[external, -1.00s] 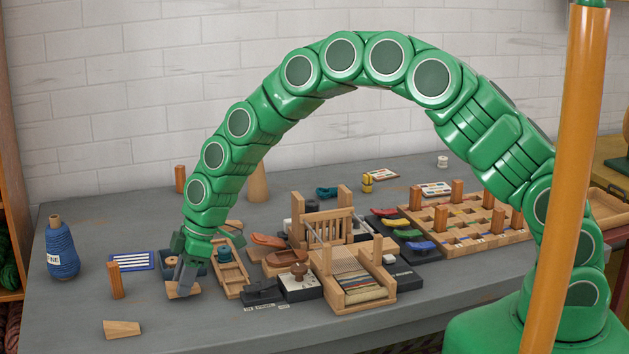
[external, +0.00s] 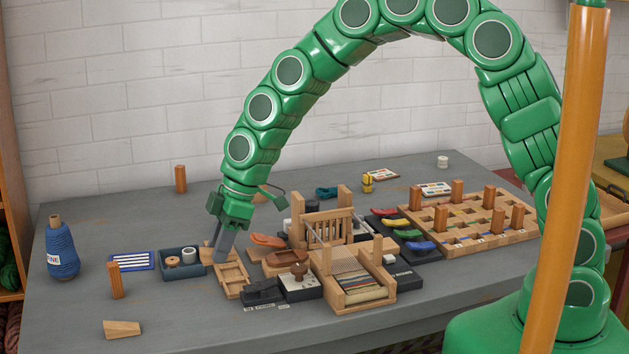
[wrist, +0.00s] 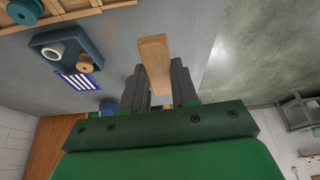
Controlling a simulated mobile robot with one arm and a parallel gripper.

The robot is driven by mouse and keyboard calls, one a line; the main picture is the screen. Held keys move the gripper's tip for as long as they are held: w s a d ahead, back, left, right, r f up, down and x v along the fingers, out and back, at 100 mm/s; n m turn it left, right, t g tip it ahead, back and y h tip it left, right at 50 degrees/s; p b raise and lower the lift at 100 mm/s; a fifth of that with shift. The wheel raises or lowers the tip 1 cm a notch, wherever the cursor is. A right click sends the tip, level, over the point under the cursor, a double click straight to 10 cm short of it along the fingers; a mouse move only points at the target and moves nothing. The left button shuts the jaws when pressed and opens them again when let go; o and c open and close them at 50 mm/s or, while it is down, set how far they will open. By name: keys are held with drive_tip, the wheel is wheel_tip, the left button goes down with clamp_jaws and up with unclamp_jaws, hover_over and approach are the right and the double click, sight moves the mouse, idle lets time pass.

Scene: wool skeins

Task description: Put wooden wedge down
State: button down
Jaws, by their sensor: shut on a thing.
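A pale wooden wedge (wrist: 155,62) is held between the two dark fingers of my gripper (wrist: 160,95) in the wrist view. In the external view my gripper (external: 222,250) is above the table, by the left side of the shallow wooden tray (external: 234,284). Only a small part of the held wedge (external: 208,254) shows there, beside the fingers. I cannot tell from this view how high it is above the table. A second wooden wedge (external: 122,329) lies on the table at the front left.
A dark blue-grey box (external: 181,275) with spools stands just left of my gripper, beside a striped blue card (external: 131,260). A wooden peg (external: 115,280) and a blue yarn cone (external: 62,250) stand further left. The small loom (external: 353,275) is to the right. The front-left table is mostly clear.

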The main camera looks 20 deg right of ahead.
drive_tip(key=shift+s+d+r, duration=0.95)
drive_tip(key=shift+s+d, duration=0.4)
drive_tip(key=shift+d, duration=0.3)
hover_over(133, 261)
drive_tip(key=s+d, duration=0.2)
drive_tip(key=shift+m, duration=0.4)
drive_tip(key=f, duration=0.6)
drive_tip(key=shift+w+a+f, duration=0.2)
drive_tip(key=shift+a+f, duration=0.05)
drive_tip(key=shift+f, duration=0.05)
drive_tip(key=shift+w+a+f, duration=0.75)
drive_tip(key=shift+f, duration=0.25)
drive_tip(key=shift+f, duration=0.15)
